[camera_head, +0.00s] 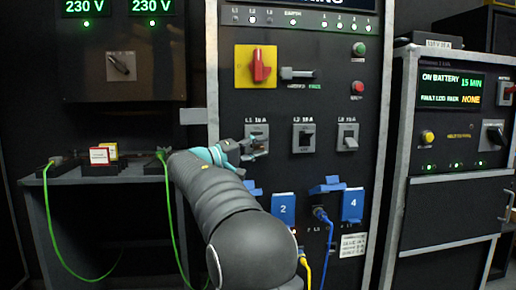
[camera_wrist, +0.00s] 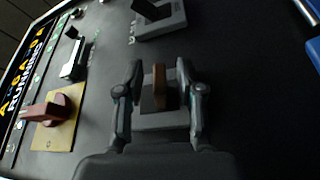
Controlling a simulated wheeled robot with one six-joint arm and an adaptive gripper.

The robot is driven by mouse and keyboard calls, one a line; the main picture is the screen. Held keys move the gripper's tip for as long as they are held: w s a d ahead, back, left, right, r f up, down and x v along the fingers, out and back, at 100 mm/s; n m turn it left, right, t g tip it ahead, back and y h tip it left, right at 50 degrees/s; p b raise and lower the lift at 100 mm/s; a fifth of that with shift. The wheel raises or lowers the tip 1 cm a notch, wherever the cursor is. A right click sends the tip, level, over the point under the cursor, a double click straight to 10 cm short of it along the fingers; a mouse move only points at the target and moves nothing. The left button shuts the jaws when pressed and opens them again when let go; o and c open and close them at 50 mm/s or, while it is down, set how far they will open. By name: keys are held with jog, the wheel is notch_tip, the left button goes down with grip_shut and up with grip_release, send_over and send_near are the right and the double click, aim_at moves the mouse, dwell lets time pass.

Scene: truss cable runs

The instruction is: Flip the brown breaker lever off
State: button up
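The brown breaker lever (camera_wrist: 159,86) shows in the wrist view on a grey breaker plate (camera_wrist: 165,120). It stands between the two fingers of my gripper (camera_wrist: 160,80), with a gap on each side. The gripper is open around it. In the head view my gripper (camera_head: 250,147) is at the leftmost breaker, labelled L1 (camera_head: 259,128), and hides most of its lever. The other two breakers, the middle one (camera_head: 303,138) and the right one (camera_head: 347,137), have dark and grey levers.
A red rotary switch on a yellow plate (camera_head: 243,70) sits above the breakers, beside a grey handle (camera_head: 298,74). Green (camera_head: 359,48) and red (camera_head: 357,89) buttons are at right. A bench (camera_head: 120,174) stands left.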

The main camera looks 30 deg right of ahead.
grip_shut()
jog(key=shift+w+f+m+b, duration=0.1)
jog(key=shift+f+m+b, duration=0.4)
jog(key=shift+b, duration=0.55)
jog(key=shift+m+h+b, duration=0.4)
jog(key=shift+m+b, duration=0.25)
jog(key=shift+m, duration=0.05)
jog(key=shift+r+g, duration=0.15)
jog(key=shift+g, duration=0.15)
grip_release()
jog(key=shift+w, duration=0.1)
